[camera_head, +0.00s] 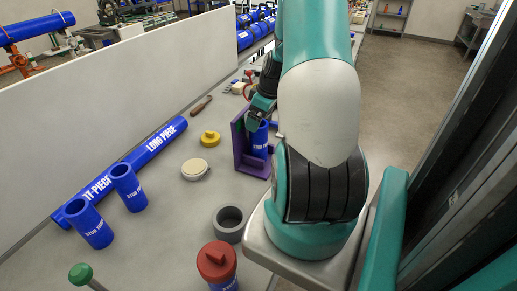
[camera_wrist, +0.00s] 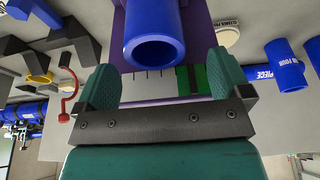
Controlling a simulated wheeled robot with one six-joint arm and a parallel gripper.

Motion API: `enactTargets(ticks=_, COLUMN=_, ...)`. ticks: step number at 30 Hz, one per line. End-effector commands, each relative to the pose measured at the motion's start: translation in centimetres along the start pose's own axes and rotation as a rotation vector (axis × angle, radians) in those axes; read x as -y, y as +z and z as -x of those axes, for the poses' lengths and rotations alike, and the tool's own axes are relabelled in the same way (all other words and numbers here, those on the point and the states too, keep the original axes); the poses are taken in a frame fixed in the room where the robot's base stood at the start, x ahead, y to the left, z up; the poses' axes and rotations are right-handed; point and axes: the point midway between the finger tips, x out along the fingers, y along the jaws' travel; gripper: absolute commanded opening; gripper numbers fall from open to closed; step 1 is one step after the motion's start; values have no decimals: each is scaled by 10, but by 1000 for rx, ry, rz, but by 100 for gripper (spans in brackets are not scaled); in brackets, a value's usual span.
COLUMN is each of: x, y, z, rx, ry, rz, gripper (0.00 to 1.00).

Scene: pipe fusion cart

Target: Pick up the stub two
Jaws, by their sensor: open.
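A blue stub (camera_head: 258,140) stands upright in a purple holder (camera_head: 240,145) near the middle of the bench; its label starts with STUB, and I cannot read the number. My gripper (camera_head: 262,108) is at the top of this stub. In the wrist view, the stub's open round end (camera_wrist: 155,52) shows just beyond and between the two teal fingers of my open gripper (camera_wrist: 164,75). The fingers appear apart from the stub. Two more blue stubs, one (camera_head: 127,187) and another (camera_head: 88,224), stand at the left; their numbers are not clear.
A red cap (camera_head: 216,260) sits on a blue stub at the front. A grey ring (camera_head: 229,222), a pale disc (camera_head: 195,169) and a yellow part (camera_head: 210,138) lie on the bench. A long blue pipe (camera_head: 150,148) lies along the white panel (camera_head: 100,100).

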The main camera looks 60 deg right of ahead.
Motion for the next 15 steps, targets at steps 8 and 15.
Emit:
enactTargets(ticks=8, x=-3, y=5, z=-26, rx=1, ry=-1, rz=-1, gripper=96)
enactTargets(ticks=15, x=-5, y=6, z=-56, rx=0, ry=1, rz=0, gripper=96)
